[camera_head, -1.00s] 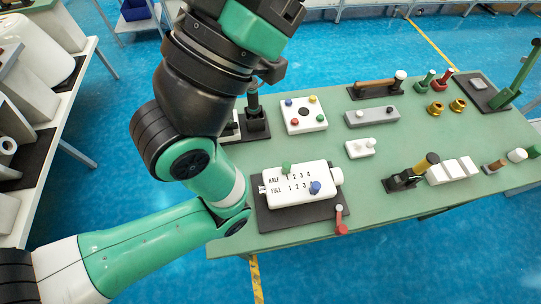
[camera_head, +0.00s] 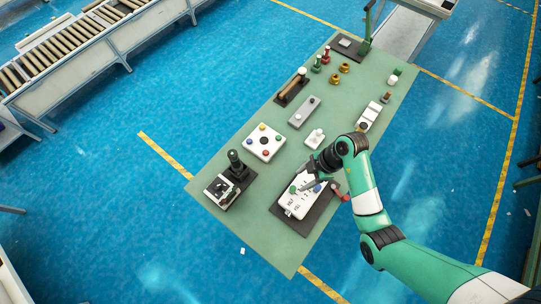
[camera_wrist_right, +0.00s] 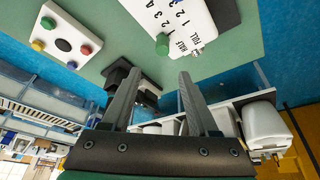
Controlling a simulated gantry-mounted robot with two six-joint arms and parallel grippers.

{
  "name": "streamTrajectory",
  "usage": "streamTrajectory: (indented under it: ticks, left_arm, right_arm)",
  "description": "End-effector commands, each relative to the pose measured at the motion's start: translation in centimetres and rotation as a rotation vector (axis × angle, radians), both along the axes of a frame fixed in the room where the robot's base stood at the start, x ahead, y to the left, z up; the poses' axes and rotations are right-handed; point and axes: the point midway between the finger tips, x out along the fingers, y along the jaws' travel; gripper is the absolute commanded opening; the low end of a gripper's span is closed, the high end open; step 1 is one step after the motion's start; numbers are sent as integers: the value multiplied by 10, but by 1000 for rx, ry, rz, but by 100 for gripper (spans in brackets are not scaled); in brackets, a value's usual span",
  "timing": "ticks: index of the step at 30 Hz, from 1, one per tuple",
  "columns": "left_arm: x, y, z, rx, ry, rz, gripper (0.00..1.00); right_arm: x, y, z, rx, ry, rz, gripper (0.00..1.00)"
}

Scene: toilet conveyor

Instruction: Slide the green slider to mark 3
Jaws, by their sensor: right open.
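The white slider box (camera_head: 297,207) lies on a dark base plate (camera_head: 313,222) near the table's front edge. Its green slider (camera_head: 293,189) sits at the low-number end of the HALF row, and it shows in the wrist view (camera_wrist_right: 162,44) near the HALF label. A blue slider (camera_head: 317,188) is further along the box. My right gripper (camera_head: 306,184) is over the box, partly hidden by my wrist. In the wrist view its open jaws (camera_wrist_right: 158,73) are empty, with the green slider just beyond the fingertips, apart from them. My left gripper is not in view.
A red-ended lever (camera_head: 346,198) stands at the box's right end, close to my arm. A button box (camera_head: 265,142), a black joystick unit (camera_head: 236,164) and a small white switch block (camera_head: 315,138) stand nearby. Green tabletop is clear between them.

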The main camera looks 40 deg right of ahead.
Motion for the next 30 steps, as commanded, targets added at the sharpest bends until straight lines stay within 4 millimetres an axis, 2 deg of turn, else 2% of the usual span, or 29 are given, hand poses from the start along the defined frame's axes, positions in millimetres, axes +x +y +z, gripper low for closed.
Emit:
streamTrajectory:
  ticks: [1, 3, 11, 14, 24, 30]
  left_arm:
    - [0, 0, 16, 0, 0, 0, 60]
    - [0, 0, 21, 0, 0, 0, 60]
    - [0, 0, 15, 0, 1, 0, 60]
    - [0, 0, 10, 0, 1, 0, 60]
    - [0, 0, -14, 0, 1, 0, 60]
    - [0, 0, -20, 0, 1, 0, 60]
  right_arm:
    - [-6, -3, 12, 5, 11, -16, 60]
    - [-9, -7, 15, 8, 14, -28, 60]
    - [-7, -7, 6, 8, 12, -32, 60]
    - [-4, -2, -7, 9, 12, -31, 60]
    - [10, 23, -76, 7, 10, -30, 60]
    - [14, 30, -93, 6, 9, -30, 60]
